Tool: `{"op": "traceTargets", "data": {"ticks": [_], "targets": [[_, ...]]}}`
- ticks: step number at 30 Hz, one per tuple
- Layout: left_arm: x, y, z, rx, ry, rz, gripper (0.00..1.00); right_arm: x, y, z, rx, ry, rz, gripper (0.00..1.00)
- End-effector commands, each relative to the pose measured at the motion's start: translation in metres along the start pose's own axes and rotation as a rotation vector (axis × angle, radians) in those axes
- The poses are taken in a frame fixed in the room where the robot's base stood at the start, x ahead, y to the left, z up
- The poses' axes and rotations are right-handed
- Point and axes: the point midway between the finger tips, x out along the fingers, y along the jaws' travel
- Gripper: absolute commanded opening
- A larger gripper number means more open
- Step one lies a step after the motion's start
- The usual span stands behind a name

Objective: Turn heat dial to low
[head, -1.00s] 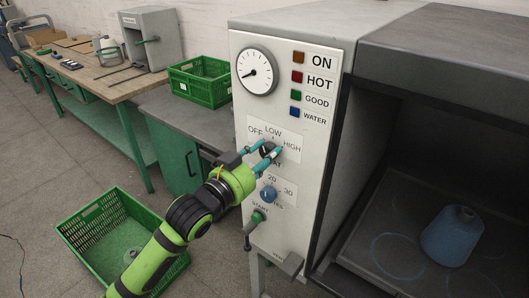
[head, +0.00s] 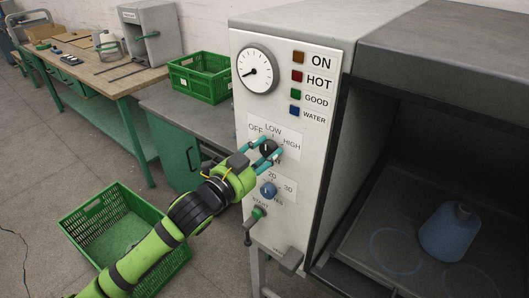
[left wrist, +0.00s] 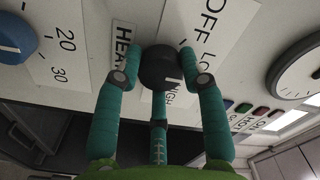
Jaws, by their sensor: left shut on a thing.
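The heat dial (head: 267,147) is a round black knob on the white control panel, with OFF, LOW and HIGH printed around it. It also shows in the left wrist view (left wrist: 160,67). My left gripper (head: 271,149) is shut on the dial. In the left wrist view its teal fingers (left wrist: 160,60) are on either side of the knob, and a third finger is below. The fingers hide part of the HIGH label. I cannot tell where the dial's pointer stands. My right gripper is not in view.
A blue dial (head: 268,190) and a green start knob (head: 255,214) sit just below on the panel. A round gauge (head: 256,71) and several indicator lamps are above. Green crates (head: 200,78) are at left.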

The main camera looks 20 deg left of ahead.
Motion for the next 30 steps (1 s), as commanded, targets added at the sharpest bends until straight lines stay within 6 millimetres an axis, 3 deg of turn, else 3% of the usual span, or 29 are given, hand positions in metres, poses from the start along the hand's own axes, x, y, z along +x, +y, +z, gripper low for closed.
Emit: {"op": "traceTargets", "data": {"ticks": [4,5,6,7,20,30], "targets": [[0.0,0.004,0.006,-0.002,-0.016,0.009,0.08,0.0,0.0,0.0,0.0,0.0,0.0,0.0],[0.0,0.004,0.006,-0.002,-0.016,0.009,0.45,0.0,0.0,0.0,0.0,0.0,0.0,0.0],[0.0,0.004,0.006,-0.002,-0.015,0.008,0.61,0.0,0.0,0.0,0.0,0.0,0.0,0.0],[0.0,0.004,0.006,-0.002,-0.015,0.008,0.64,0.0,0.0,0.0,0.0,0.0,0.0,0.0],[-0.007,0.001,0.002,-0.001,-0.006,0.002,0.64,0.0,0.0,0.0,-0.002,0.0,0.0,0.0],[-0.065,0.002,0.003,0.0,-0.008,0.007,0.64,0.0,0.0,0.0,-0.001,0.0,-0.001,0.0]]}}
